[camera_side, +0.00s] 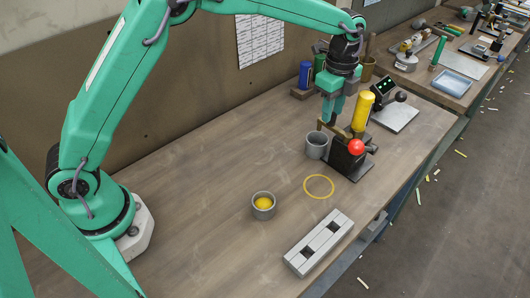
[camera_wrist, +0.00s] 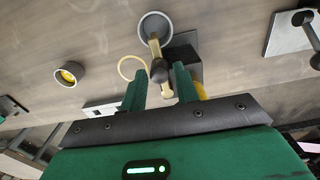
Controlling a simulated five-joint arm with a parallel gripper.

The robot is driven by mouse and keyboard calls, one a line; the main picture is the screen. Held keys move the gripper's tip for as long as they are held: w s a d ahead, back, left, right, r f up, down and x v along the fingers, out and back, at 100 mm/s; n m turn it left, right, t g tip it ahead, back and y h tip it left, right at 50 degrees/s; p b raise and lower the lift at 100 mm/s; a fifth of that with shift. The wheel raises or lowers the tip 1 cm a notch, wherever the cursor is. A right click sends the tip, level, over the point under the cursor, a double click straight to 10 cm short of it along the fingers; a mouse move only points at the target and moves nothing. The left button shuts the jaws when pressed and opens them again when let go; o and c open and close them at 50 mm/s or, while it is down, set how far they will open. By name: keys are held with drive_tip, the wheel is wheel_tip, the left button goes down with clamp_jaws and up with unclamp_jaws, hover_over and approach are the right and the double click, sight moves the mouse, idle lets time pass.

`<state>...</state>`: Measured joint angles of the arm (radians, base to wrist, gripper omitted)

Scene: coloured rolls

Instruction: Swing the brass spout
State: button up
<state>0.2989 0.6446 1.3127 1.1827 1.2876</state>
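The brass spout (camera_side: 338,131) sits on a dark fixture (camera_side: 347,160) with a red ball knob (camera_side: 356,147) and an upright yellow cylinder (camera_side: 362,111). In the wrist view the spout (camera_wrist: 154,48) points from a dark round knob (camera_wrist: 158,72) toward a grey cup (camera_wrist: 155,22), with its tip at or over the cup's rim. My gripper (camera_side: 331,112) is just above the spout in the side view. In the wrist view my gripper (camera_wrist: 160,74) is open, with the dark knob between its fingertips; I cannot tell if they touch it. One finger partly hides the fixture.
A yellow ring (camera_side: 318,187) lies flat on the bench in front of the fixture. A small cup with a yellow ball (camera_side: 263,202) stands to its left. A grey slotted block (camera_side: 319,243) lies near the front edge. The bench's left middle is clear.

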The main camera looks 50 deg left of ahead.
drive_tip(key=shift+r, duration=3.8)
drive_tip(key=s+a+r+n+t, duration=0.2)
drive_tip(key=s+a+r+n, duration=0.25)
drive_tip(key=s, duration=0.25)
drive_tip(key=s+a+r+n+t, duration=0.1)
drive_tip(key=s+a+r+n, duration=0.4)
drive_tip(key=s, duration=0.3)
drive_tip(key=s+a+f+n+t, duration=0.1)
drive_tip(key=s+a+f+n, duration=0.2)
drive_tip(key=s, duration=0.4)
drive_tip(key=s+a+f+n+t, duration=0.1)
drive_tip(key=s+a+f+n, duration=0.2)
drive_tip(key=s+n, duration=0.2)
drive_tip(key=s, duration=0.3)
drive_tip(key=shift+s+a+f+n+t, duration=0.2)
drive_tip(key=shift+s+a+n+t, duration=0.1)
drive_tip(key=shift+a+n, duration=0.1)
